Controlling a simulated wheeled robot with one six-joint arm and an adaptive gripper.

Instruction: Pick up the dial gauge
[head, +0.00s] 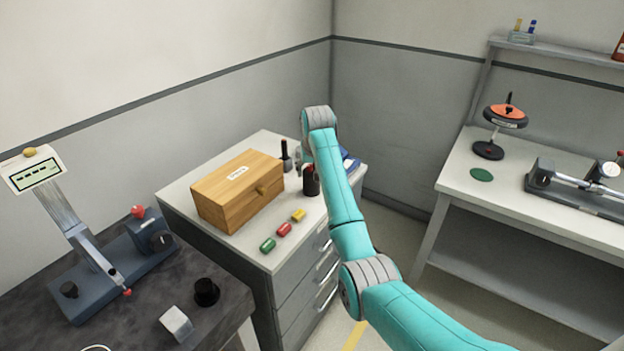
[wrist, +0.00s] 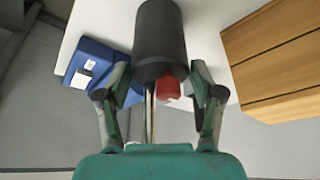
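I cannot clearly single out a dial gauge. A small round pale-faced part (head: 609,169) at the right edge of the head view, on the bench fixture, resembles a dial. My gripper (wrist: 160,78) is open in the wrist view, with its two green and grey fingers apart. A dark cylinder (wrist: 160,35) stands just beyond the fingertips, with a red knob-like part (wrist: 172,88) and a thin metal rod (wrist: 149,112) between the fingers. In the head view the dark cylinder (head: 311,184) stands on the cabinet near the arm's end. Whether the fingers touch anything, I cannot tell.
A wooden box (head: 236,190) and small green, red and yellow pieces (head: 283,230) lie on the cabinet top (head: 187,190). A blue case (wrist: 95,66) lies beside the cylinder. A dark bench (head: 40,290) with a gauge stand is at left. The right bench (head: 462,190) holds a fixture.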

